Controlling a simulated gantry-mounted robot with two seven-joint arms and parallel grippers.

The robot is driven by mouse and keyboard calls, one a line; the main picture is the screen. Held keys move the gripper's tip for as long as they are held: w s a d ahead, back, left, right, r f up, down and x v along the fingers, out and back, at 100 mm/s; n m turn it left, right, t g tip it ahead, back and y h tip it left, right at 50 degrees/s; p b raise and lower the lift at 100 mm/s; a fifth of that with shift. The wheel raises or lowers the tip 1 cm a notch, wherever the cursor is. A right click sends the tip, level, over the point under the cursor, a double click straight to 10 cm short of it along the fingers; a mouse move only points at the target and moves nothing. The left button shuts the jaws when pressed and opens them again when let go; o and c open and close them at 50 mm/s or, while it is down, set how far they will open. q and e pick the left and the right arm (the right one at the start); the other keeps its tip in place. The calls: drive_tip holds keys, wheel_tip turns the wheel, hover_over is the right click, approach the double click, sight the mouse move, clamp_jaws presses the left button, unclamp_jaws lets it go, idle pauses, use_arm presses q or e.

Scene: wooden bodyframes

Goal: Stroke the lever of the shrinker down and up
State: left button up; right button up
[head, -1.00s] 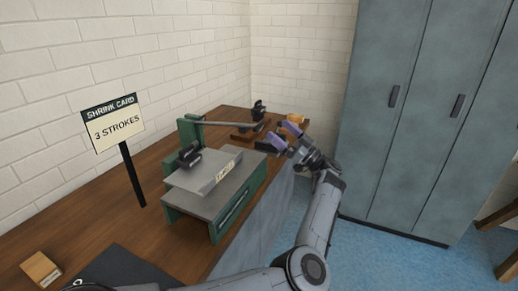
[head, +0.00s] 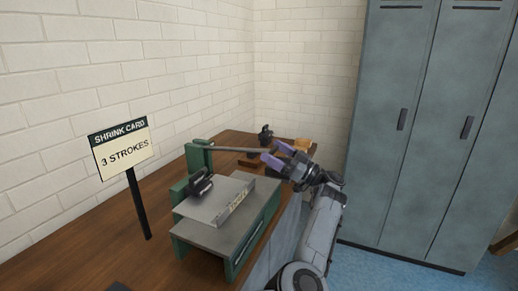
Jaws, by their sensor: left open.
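The green shrinker (head: 226,250) stands on the wooden bench, with a grey sheet-metal piece (head: 207,209) lying in it under a black clamp-like head (head: 200,183). Its lever (head: 232,149) is a thin grey bar. It runs from the green post (head: 194,158) to the right, about level or slightly tilted. My left gripper (head: 277,154) is open, its purple fingers at the lever's far end. I cannot tell whether the lever tip is between the fingers or touching them. My right gripper is out of view.
A sign (head: 123,149) reading "SHRINK CARD, 3 STROKES" stands on a black post left of the shrinker. A black tool (head: 265,135) and an orange-tan object (head: 302,144) are at the bench's back. Grey lockers (head: 420,130) stand at right.

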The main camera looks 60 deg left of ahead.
use_arm(q)
drive_tip(key=shift+s+a+r, duration=0.3)
drive_tip(key=shift+s+a, duration=0.05)
drive_tip(key=shift+a, duration=0.1)
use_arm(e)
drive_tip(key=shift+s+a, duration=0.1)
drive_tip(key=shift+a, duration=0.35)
use_arm(q)
drive_tip(key=shift+d, duration=0.1)
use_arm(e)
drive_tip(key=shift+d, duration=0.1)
